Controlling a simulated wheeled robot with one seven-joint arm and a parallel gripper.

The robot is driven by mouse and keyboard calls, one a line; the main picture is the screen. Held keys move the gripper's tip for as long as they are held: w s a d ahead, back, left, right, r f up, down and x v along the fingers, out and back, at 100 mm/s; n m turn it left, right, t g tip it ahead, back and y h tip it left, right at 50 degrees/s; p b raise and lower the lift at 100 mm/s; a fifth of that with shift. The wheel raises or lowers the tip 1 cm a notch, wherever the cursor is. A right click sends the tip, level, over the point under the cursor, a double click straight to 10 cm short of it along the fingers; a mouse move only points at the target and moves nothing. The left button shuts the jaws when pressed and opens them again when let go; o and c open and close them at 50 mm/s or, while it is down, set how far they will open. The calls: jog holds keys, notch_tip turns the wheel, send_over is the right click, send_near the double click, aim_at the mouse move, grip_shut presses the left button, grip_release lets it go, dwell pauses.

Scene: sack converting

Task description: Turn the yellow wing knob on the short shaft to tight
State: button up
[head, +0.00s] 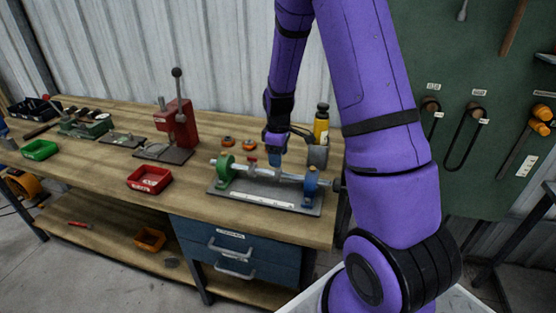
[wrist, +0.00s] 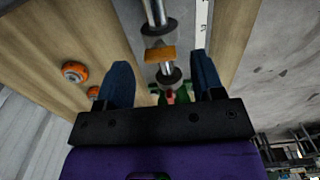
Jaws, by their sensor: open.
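The yellow wing knob (wrist: 160,54) shows in the wrist view as a flat yellow-orange bar across the metal shaft (wrist: 164,70), between dark round collars. My gripper (wrist: 161,66) is open, with one blue finger on each side of the shaft and the knob between them, apart from both. In the head view my gripper (head: 276,156) points down over the shaft fixture (head: 265,193). The fixture has a green support (head: 225,168) at the left and a blue support (head: 310,183) at the right. A red part (head: 252,162) sits near the green support.
A yellow bottle (head: 321,128) and a grey cup (head: 317,155) stand close behind the fixture. Two orange pieces (head: 228,142) lie behind it. A red tray (head: 150,179) and a red lever press (head: 178,125) stand to the left. Bare bench lies between.

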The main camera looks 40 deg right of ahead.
jog(key=shift+f, duration=1)
jog(key=c, duration=0.9)
jog(key=shift+c, duration=0.2)
